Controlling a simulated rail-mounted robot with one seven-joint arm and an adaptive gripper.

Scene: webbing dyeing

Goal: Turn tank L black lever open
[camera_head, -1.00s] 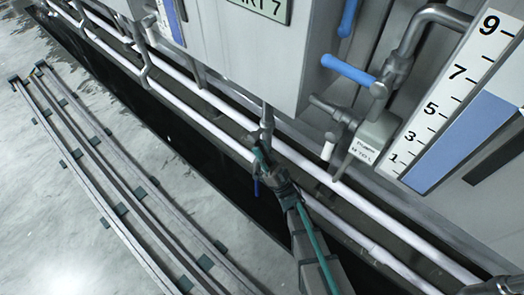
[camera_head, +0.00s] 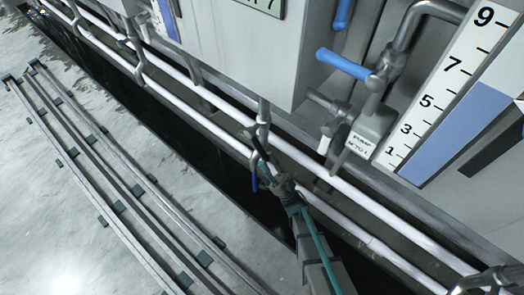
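My gripper (camera_head: 262,165) is at the end of my arm, which reaches up from the lower right. It is at a vertical drain pipe (camera_head: 263,112) below a grey tank (camera_head: 255,50). A dark, slim piece slants up-left beside the pipe; I cannot tell whether it is the black lever or a gripper finger. A small blue handle (camera_head: 254,182) hangs just below and left of the gripper. The fingertips are small and overlap the valve, so their opening and any contact are unclear.
Pale horizontal pipes (camera_head: 365,205) run behind and beside my arm over a dark trench (camera_head: 185,135). At the upper right are a blue-handled valve (camera_head: 343,64), a pump label (camera_head: 360,143) and a level gauge (camera_head: 440,105). Long rails (camera_head: 110,190) lie on the open floor at left.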

